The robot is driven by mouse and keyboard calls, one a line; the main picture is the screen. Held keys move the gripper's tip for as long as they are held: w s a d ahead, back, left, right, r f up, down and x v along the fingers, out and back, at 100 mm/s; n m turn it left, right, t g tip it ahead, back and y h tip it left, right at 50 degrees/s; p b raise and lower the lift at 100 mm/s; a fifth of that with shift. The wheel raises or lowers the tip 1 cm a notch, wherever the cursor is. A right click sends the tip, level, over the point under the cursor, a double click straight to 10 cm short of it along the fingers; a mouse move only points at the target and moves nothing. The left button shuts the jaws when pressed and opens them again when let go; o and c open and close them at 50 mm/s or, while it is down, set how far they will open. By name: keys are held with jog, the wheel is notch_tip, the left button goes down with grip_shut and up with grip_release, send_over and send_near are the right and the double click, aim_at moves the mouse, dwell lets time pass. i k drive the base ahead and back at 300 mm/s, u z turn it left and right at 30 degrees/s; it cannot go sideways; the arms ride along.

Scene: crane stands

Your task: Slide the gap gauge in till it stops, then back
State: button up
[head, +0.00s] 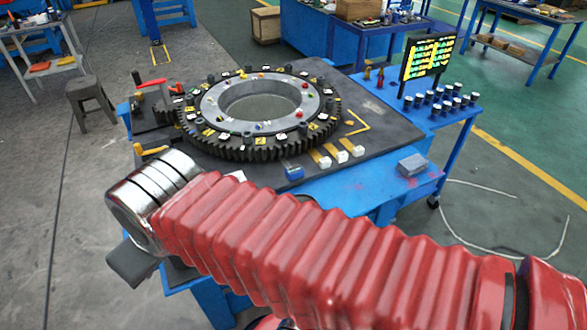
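A large dark toothed ring (212,146) with a pale inner ring (212,103) lies flat on the dark top of a blue bench. Small coloured parts and tags sit around it. Several flat brass-coloured strips with white block ends (343,156) lie at its front right; I cannot tell whether one is the gap gauge. My red ribbed arm crosses the foreground, and its silver wrist is at the left, in front of the bench. My gripper's fingers do not show, so what they hold cannot be seen.
A lit display (428,57) and several dark cylinders (446,99) stand on the right. A red-handled tool (152,84) is at the left. A stool (90,100) stands on open floor.

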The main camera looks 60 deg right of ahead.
aim_at(292, 172)
jog(key=u, duration=0.05)
jog(key=k, duration=1)
jog(key=z, duration=0.55)
jog(key=i, duration=1)
jog(key=z, duration=0.05)
